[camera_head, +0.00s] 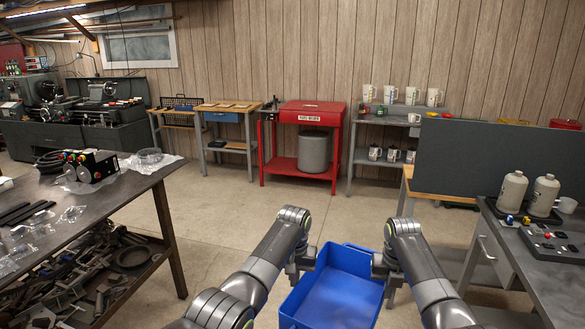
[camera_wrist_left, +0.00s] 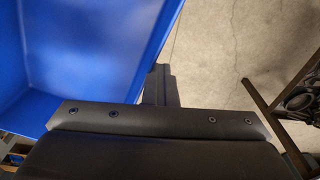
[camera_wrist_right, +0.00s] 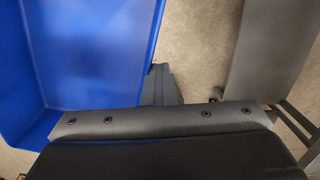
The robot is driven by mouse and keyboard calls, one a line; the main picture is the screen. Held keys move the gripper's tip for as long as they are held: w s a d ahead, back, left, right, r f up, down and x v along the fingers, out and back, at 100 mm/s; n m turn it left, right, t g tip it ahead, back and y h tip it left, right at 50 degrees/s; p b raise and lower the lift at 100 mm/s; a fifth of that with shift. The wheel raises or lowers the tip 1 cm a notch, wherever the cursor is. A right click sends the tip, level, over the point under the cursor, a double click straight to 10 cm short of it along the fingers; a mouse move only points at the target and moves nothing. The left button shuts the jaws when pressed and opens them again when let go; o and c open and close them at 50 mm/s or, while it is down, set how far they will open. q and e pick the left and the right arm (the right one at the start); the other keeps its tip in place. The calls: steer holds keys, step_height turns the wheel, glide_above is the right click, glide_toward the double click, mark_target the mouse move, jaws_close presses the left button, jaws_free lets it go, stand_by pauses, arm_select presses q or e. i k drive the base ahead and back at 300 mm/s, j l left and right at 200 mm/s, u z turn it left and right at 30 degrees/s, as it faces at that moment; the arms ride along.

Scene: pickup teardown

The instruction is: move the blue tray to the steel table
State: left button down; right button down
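The blue tray (camera_head: 335,300) is an empty open box held in front of me at the bottom middle of the head view, between my two arms. My left gripper (camera_head: 303,262) is at its left wall and my right gripper (camera_head: 383,268) is at its right wall. Both look shut on the rim, though the fingertips are partly hidden. The tray also fills the left of the left wrist view (camera_wrist_left: 80,60) and of the right wrist view (camera_wrist_right: 95,55). A dark metal-topped table (camera_head: 115,200) stands at left and a grey table (camera_head: 515,255) at right; I cannot tell which is the steel table.
The left table carries a black device (camera_head: 90,168) and clear parts, with scrap metal below. The right table holds two bottles (camera_head: 512,190) and a control panel (camera_head: 550,243), with a dark divider (camera_head: 480,155) behind. A red bench (camera_head: 310,115) stands at the back wall. The floor between is clear.

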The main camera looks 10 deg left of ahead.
mark_target(115, 195)
steer(key=i+l+u, duration=0.1)
steer(key=i+u, duration=0.25)
steer(key=i, duration=0.55)
steer(key=i+u, duration=0.2)
steer(key=i, duration=0.75)
steer(key=i+u, duration=0.2)
steer(key=u, duration=0.15)
steer(key=i+l+u, duration=0.1)
steer(key=u, duration=0.25)
steer(key=i+u, duration=0.1)
steer(key=u, duration=0.7)
